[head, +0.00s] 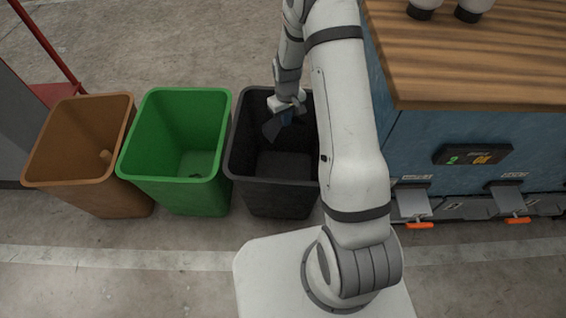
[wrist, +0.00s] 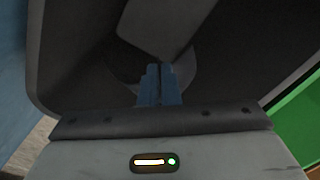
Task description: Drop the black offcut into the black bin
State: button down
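The black bin (head: 241,176) stands at the right end of the row of bins, open at the top. My gripper (head: 280,124) is inside its mouth, pointing down. A dark, flat piece, the black offcut (head: 270,130), hangs at its fingertips, above the bin floor. In the wrist view my gripper's blue fingers (wrist: 160,80) are close together, with dark shapes around their tips. The offcut's outline is hard to tell there against the dark bin walls (wrist: 75,50). My arm hides the bin's right side in the head view.
A green bin (head: 176,186) stands left of the black one, with a small dark thing on its floor. A brown bin (head: 112,198) at far left holds a small tan piece. A blue bench (head: 415,145) with a wooden top (head: 480,60) stands on the right.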

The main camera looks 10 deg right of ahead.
notch_tip(320, 180, down, 4)
jog(key=shift+f+b, duration=0.1)
jog(key=shift+b, duration=1)
jog(key=c, duration=1.6)
grip_release()
jog(key=shift+o, duration=0.6)
jog(key=o, duration=0.5)
jog(key=shift+o, duration=0.5)
jog(key=o, duration=0.6)
